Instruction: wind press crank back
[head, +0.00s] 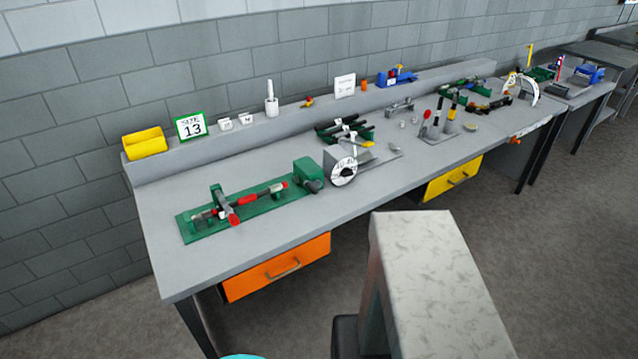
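A press-like fixture on a long green base plate (205,232) lies at the left end of the workbench. It has a green upright with a red-tipped lever (231,210) at its left part and a dark rod with red sections (247,199) along its middle. A green block (306,170) with a dark round part stands at its right end. I cannot tell which of these parts is the crank, or its exact angle. My gripper is not in view.
The grey workbench (170,270) has an orange drawer (277,267) and a yellow drawer (452,178) below. A white marked disc (343,171) stands right of the fixture. A yellow bin (145,143) and a "13" sign (191,126) stand on the back ledge. A pale speckled block (430,270) fills the foreground.

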